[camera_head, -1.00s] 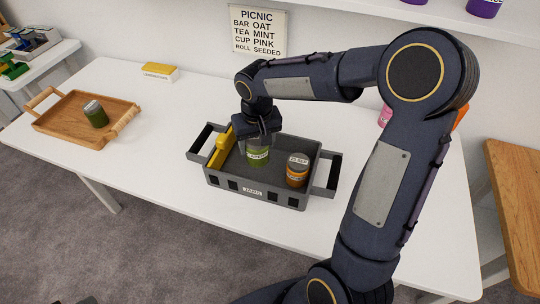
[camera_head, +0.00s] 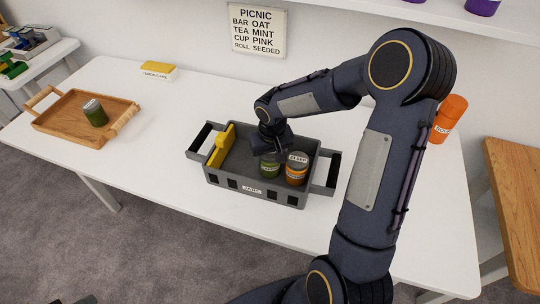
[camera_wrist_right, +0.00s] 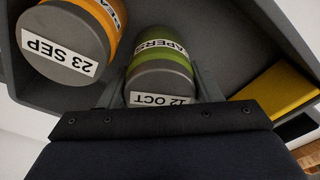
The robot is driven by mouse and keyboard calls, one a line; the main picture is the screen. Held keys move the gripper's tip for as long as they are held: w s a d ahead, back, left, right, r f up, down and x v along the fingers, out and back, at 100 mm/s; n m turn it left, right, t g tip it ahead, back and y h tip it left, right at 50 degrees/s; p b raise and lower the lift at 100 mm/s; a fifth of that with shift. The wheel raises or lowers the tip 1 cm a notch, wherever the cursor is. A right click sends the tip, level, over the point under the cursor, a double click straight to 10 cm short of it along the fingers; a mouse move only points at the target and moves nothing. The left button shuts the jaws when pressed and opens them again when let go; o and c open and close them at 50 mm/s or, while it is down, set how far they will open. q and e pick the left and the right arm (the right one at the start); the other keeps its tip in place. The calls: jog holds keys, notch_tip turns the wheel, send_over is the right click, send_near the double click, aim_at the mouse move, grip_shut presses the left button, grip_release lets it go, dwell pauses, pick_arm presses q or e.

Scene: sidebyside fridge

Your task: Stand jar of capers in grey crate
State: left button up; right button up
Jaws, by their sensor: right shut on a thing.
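The jar of capers (camera_head: 269,166) is green with a grey lid and stands inside the grey crate (camera_head: 246,190), just left of an orange jar. In the right wrist view its lid (camera_wrist_right: 160,84) carries a "12 OCT" label, and part of "CAPERS" shows on its side. My right gripper (camera_head: 271,152) reaches down into the crate and is shut on this jar. Its fingers (camera_wrist_right: 163,87) lie on both sides of the jar in the right wrist view. Whether the jar's base touches the crate floor is hidden. My left gripper does not show.
An orange jar (camera_head: 296,169) marked "23 SEP" stands in the crate beside the capers, and a yellow object (camera_head: 221,146) lies along its left side. A wooden tray (camera_head: 62,119) with another green jar (camera_head: 95,113) stands at left. An orange container (camera_head: 449,118) is at right.

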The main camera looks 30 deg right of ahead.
jog(key=o, duration=1.2)
jog(key=shift+f, duration=0.1)
jog(key=shift+o, duration=0.2)
jog(key=shift+r, duration=0.55)
jog(key=r, duration=0.3)
jog(key=s+r, duration=0.1)
jog(key=r, duration=0.7)
jog(key=shift+s+a+p, duration=0.15)
jog(key=shift+s+p, duration=0.1)
jog(key=shift+p, duration=0.15)
jog(key=s+a+r+t+y, duration=0.1)
jog(key=s+a, duration=0.3)
jog(key=s, duration=0.6)
jog(key=s+a+r+t+y, duration=0.1)
jog(key=s+a+t+y, duration=0.2)
jog(key=s, duration=0.7)
jog(key=shift+s+a+r+n, duration=0.15)
jog(key=shift+a+r+n, duration=0.1)
jog(key=shift+a+n, duration=0.1)
